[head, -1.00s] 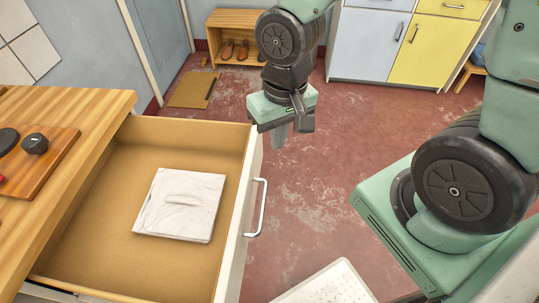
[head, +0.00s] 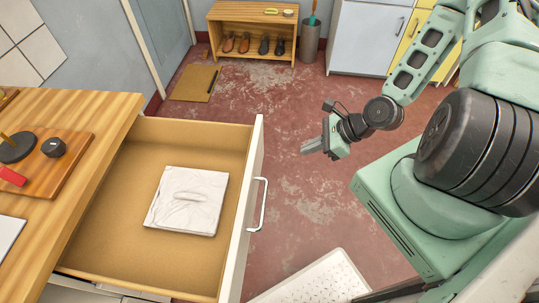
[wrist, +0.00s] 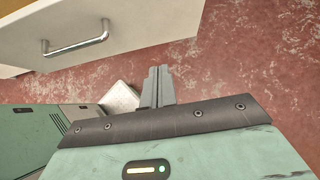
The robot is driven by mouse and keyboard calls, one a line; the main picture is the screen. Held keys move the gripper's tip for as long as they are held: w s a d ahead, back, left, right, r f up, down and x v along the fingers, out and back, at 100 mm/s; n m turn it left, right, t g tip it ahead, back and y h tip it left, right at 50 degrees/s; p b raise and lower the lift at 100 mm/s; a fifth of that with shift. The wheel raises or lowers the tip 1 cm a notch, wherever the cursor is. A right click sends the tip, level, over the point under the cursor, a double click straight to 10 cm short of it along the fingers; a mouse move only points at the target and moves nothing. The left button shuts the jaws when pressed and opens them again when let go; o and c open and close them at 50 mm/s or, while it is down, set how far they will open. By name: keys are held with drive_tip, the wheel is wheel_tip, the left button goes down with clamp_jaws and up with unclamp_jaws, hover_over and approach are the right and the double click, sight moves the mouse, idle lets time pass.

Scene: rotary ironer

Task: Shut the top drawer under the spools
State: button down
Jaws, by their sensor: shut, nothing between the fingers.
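The drawer (head: 150,250) is pulled out from under the wooden counter on the left in the head view. Its white front (head: 249,190) carries a silver bar handle (head: 261,205), which also shows in the wrist view (wrist: 76,46). A folded white cloth (head: 187,200) lies flat inside. My gripper (head: 308,147) is shut and empty. It is in the air to the right of the drawer front, apart from the handle, with its fingers pointing left. In the wrist view the closed fingers (wrist: 158,87) are below and right of the handle. No spools are clearly recognisable.
The wooden counter (head: 60,110) holds a board (head: 52,170) with dark round pieces. A white textured platform (head: 318,282) is low at the front. A shoe rack (head: 252,30), bin (head: 311,42) and mat (head: 193,84) are at the back. Red floor beside the drawer is open.

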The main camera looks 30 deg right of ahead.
drive_tip(key=w+a+r+b+x, duration=0.1)
drive_tip(key=b+x, duration=0.3)
drive_tip(key=x, duration=0.8)
drive_tip(key=shift+w+a+r+b, duration=0.3)
drive_tip(key=shift+a+b, duration=0.1)
drive_tip(key=shift+a, duration=0.15)
drive_tip(key=shift+a, duration=0.1)
drive_tip(key=w+a, duration=0.7)
drive_tip(key=a, duration=0.3)
drive_tip(key=w+a+b, duration=0.1)
drive_tip(key=w+a, duration=0.7)
drive_tip(key=a, duration=0.2)
drive_tip(key=w+a+b, duration=0.1)
drive_tip(key=w+a, duration=0.6)
drive_tip(key=a, duration=0.3)
drive_tip(key=shift+w+a, duration=0.15)
drive_tip(key=shift+a, duration=0.2)
drive_tip(key=shift+w+a+r, duration=0.1)
drive_tip(key=shift+w+a, duration=0.1)
